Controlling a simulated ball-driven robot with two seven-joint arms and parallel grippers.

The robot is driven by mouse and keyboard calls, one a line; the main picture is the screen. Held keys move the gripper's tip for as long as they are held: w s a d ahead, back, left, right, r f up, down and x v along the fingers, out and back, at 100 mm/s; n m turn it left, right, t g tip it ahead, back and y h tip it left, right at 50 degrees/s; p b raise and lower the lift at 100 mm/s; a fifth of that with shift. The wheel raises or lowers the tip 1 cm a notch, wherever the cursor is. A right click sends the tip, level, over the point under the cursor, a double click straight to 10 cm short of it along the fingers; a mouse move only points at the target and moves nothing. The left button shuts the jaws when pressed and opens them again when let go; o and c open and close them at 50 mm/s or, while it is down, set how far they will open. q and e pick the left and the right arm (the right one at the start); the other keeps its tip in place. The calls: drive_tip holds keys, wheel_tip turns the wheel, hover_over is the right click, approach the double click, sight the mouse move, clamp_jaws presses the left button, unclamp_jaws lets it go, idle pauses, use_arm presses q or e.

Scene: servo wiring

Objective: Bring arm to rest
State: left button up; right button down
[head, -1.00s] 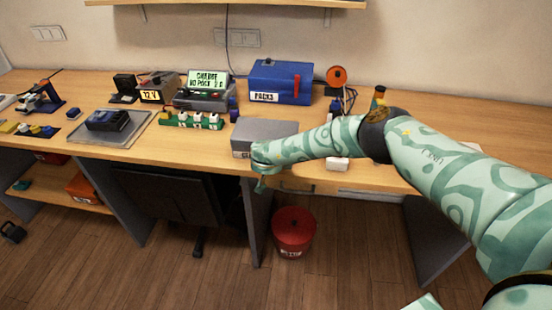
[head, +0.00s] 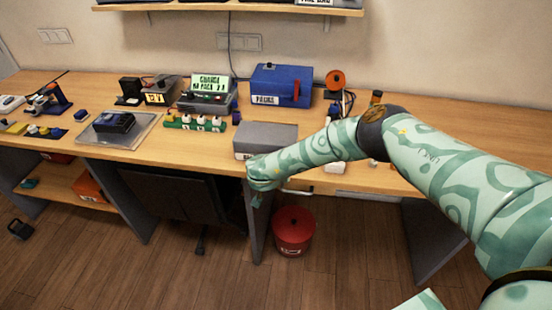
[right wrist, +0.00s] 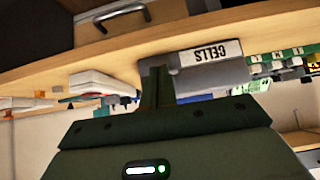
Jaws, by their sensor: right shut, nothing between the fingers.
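My right arm (head: 440,165) comes in from the right in the head view and reaches across the bench's front edge. My left gripper is not in view.
A red bin (head: 294,232) stands on the floor below my gripper.

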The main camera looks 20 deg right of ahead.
drive_tip(key=s+a+f+m+g+y, duration=0.25)
drive_tip(key=s+a+m, duration=0.2)
drive_tip(key=a, duration=0.25)
drive_tip(key=w+a+r+m+t+y, duration=0.1)
drive_tip(key=a+r+m+y, duration=0.1)
drive_tip(key=a+m+y, duration=0.65)
drive_tip(key=w+a+r+m+y, duration=0.2)
drive_tip(key=a+m+y, duration=0.2)
drive_tip(key=a+m, duration=0.8)
drive_tip(key=d+f+m+t+h, duration=0.3)
drive_tip(key=d+f+m+t, duration=0.5)
drive_tip(key=m, duration=0.9)
drive_tip(key=s+d+f+m+g+h, duration=0.5)
drive_tip(key=s+d+f+m, duration=0.65)
drive_tip(key=d+f, duration=0.2)
drive_tip(key=s+d+f+m+g+h, duration=0.1)
drive_tip(key=s+d+f+m+g, duration=0.15)
drive_tip(key=s+f, duration=0.5)
drive_tip(key=s+d+f+m+g+h, duration=0.15)
drive_tip(key=s+d+f+m, duration=0.25)
drive_tip(key=s, duration=0.7)
drive_tip(key=s+d+f+m+g, duration=0.1)
drive_tip(key=s+f+g, duration=0.1)
drive_tip(key=s, duration=1)
drive_tip(key=s+d+f+m+g, duration=0.1)
drive_tip(key=s+f, duration=0.1)
drive_tip(key=s, duration=1)
drive_tip(key=shift+s+g, duration=0.2)
drive_tip(key=shift+g, duration=0.15)
